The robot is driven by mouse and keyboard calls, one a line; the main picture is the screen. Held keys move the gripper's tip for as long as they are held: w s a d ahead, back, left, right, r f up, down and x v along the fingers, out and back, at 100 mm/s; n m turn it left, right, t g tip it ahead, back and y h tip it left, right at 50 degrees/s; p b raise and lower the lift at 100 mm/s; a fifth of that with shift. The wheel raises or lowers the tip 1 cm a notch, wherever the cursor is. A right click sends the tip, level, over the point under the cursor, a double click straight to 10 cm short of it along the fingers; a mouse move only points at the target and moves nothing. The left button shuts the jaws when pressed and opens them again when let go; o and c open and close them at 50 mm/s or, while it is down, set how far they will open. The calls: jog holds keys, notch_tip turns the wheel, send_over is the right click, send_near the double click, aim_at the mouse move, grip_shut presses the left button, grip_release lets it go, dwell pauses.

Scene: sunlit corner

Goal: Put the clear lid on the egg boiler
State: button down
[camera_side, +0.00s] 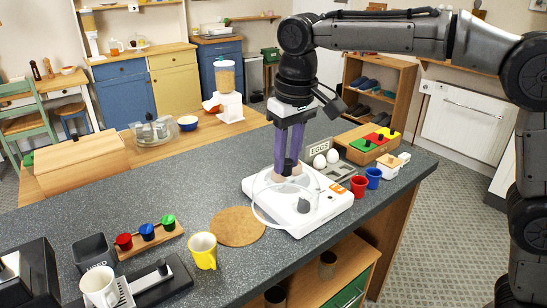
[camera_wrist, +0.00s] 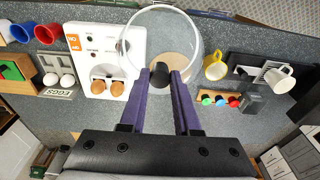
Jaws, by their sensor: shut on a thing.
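The clear lid (camera_side: 263,207) is a round, see-through bowl shape with a pale rim. My gripper (camera_side: 287,166), with purple fingers, is shut on the lid's dark knob; the wrist view shows the knob (camera_wrist: 160,76) between the fingertips (camera_wrist: 160,71). The white egg boiler (camera_side: 337,203) lies on the counter. In the side view the lid overlaps its left part. In the wrist view the lid (camera_wrist: 160,12) overlaps only the right edge of the boiler (camera_wrist: 76,62), and two brown eggs (camera_wrist: 117,90) in the boiler show outside the lid. The lid's exact height is unclear.
A round cork mat (camera_side: 238,226) and yellow mug (camera_side: 203,250) are left of the boiler. White eggs (camera_side: 320,161) in a grey holder stand behind it. Red (camera_side: 358,186) and blue (camera_side: 374,177) cups are to the right. The counter's front edge is close.

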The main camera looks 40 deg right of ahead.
jog(key=shift+n, duration=0.6)
jog(key=r, duration=0.1)
jog(key=w+r, duration=0.1)
jog(key=r, duration=0.2)
jog(key=shift+w+d, duration=0.1)
jog(key=shift+w, duration=0.2)
jog(key=w+d, duration=0.8)
jog(key=w, duration=0.3)
jog(key=w+d+f, duration=0.1)
jog(key=d+f, duration=0.2)
jog(key=f, duration=0.3)
jog(key=w+d+f+m, duration=0.1)
jog(key=w+d+f, duration=0.1)
jog(key=f, duration=0.3)
jog(key=shift+w+d+f, duration=0.25)
jog(key=shift+d+f, duration=0.1)
jog(key=shift+d, duration=0.2)
jog(key=shift+f, duration=0.55)
jog(key=shift+c, duration=0.3)
grip_release()
jog(key=shift+r, duration=0.1)
